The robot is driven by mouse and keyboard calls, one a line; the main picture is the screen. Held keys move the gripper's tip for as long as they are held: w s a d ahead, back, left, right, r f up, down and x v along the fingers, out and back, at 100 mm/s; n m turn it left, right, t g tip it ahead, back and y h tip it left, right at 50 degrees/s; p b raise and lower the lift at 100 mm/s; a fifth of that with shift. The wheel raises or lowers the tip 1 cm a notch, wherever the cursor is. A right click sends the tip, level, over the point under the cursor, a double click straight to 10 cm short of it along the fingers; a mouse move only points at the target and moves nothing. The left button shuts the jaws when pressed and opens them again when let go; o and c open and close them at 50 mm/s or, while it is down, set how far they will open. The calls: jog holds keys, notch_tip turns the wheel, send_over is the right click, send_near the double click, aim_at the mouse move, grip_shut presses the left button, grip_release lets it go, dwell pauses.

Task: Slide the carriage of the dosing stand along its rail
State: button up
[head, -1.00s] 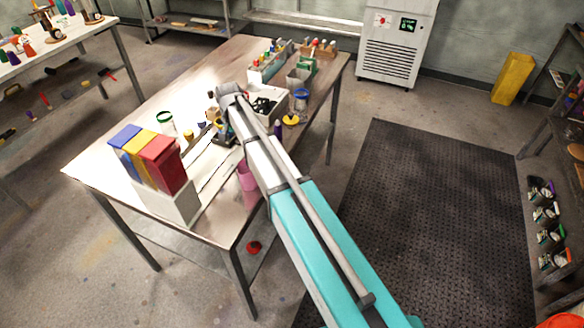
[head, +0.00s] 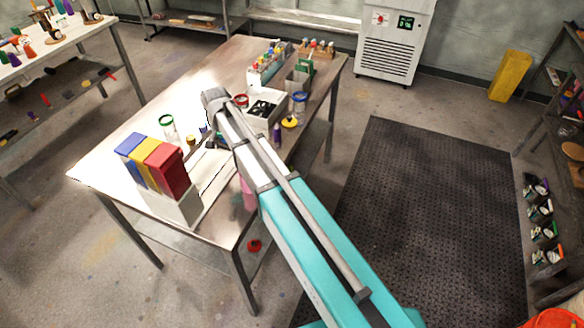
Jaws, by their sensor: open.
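A thin pale rail, which looks like part of the dosing stand (head: 196,154), runs slantwise on the steel table beside the coloured boxes. Its right end goes behind my arm. A small dark part shows near that end, but I cannot tell whether it is the carriage. My arm reaches over the table from the lower right, and its grey joint is above the table's middle. My gripper is hidden behind my own arm, so its place relative to the carriage does not show.
Blue, yellow and red boxes (head: 168,168) stand in a white holder at the table's front left. A green-rimmed jar (head: 168,127) stands behind them. A white tray (head: 266,103), a blue-rimmed jar (head: 299,104) and a yellow-based item (head: 289,122) are right of my arm. The table's back left is clear.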

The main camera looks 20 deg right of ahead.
jog(key=shift+r+p, duration=4.3)
jog(key=shift+r, duration=0.3)
jog(key=s+d+f+n+b, duration=0.2)
jog(key=s+d+f+b, duration=0.1)
jog(key=s+d, duration=0.5)
jog(key=s+d+f+n+b, duration=0.2)
jog(key=s+d+f+b, duration=0.1)
jog(key=s+d, duration=0.6)
jog(key=shift+s+d+f+b, duration=0.25)
jog(key=shift+s+f+b, duration=0.05)
jog(key=shift+s, duration=0.95)
jog(key=shift+s+d+f+n, duration=0.15)
jog(key=shift+s+d, duration=0.1)
jog(key=shift+s, duration=0.15)
jog(key=shift+s+d+f+n, duration=0.1)
jog(key=shift+s+d+n, duration=0.1)
jog(key=shift+s, duration=0.2)
